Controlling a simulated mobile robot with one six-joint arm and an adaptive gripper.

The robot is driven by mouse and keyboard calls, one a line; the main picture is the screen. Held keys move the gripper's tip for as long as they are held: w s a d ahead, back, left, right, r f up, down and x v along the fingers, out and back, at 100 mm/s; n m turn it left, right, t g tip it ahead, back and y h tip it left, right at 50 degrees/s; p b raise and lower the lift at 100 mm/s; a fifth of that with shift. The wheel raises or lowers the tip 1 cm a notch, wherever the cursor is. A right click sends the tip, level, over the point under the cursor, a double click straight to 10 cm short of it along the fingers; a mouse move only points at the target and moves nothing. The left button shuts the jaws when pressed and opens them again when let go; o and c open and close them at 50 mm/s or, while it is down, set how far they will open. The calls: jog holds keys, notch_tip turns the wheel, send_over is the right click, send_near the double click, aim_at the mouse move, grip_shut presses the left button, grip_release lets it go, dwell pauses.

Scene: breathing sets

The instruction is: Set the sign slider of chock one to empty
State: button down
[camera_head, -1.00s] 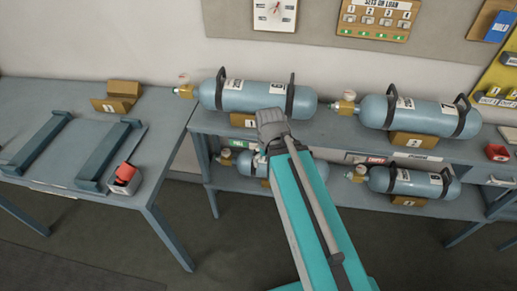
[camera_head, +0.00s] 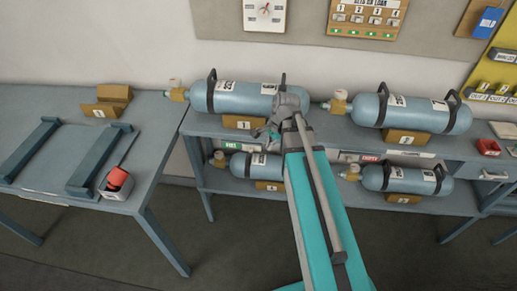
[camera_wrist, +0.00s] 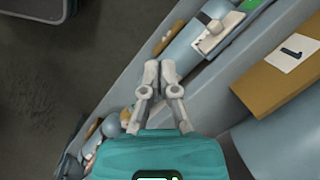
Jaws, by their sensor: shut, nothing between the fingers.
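Chock one is a tan block (camera_head: 243,122) with a numbered label, under the upper left blue cylinder (camera_head: 240,98). It also shows large at the right in the wrist view (camera_wrist: 272,82). Below it on the shelf's front edge is a sign with a green plate (camera_head: 231,146). In the wrist view, its pale slider (camera_wrist: 215,37) has a grey knob, with green showing at its upper right. My gripper (camera_head: 266,132) is in front of the shelf edge, right of the green plate. In the wrist view its fingertips (camera_wrist: 160,70) are together and empty, left below the slider, apart from it.
A second sign with a red plate (camera_head: 369,158) sits on the shelf edge to the right. Cylinders lie on the upper and lower shelves. The left table (camera_head: 150,150) holds a cradle rail (camera_head: 98,160), another chock (camera_head: 107,101) and a small box with something red (camera_head: 116,184).

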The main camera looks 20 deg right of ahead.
aim_at(258, 147)
jog(key=w+d+m+t+y, duration=0.1)
jog(key=w+d+m, duration=0.3)
jog(key=m, duration=0.5)
jog(key=shift+w+d+r+y, duration=0.15)
jog(key=shift+w+d+y, duration=0.15)
jog(key=shift+d, duration=0.2)
jog(key=shift+b, duration=0.35)
jog(key=shift+w+a+f+b, duration=0.5)
jog(key=shift+a+f+b, duration=0.7)
jog(key=shift+f+b, duration=0.35)
jog(key=shift+w+a+f+b, duration=0.45)
jog(key=shift+a+f+b, duration=0.8)
jog(key=shift+f+b, duration=0.25)
jog(key=shift+w+a+f+b, duration=0.5)
jog(key=shift+a+f+b, duration=0.7)
jog(key=shift+f+b, duration=0.3)
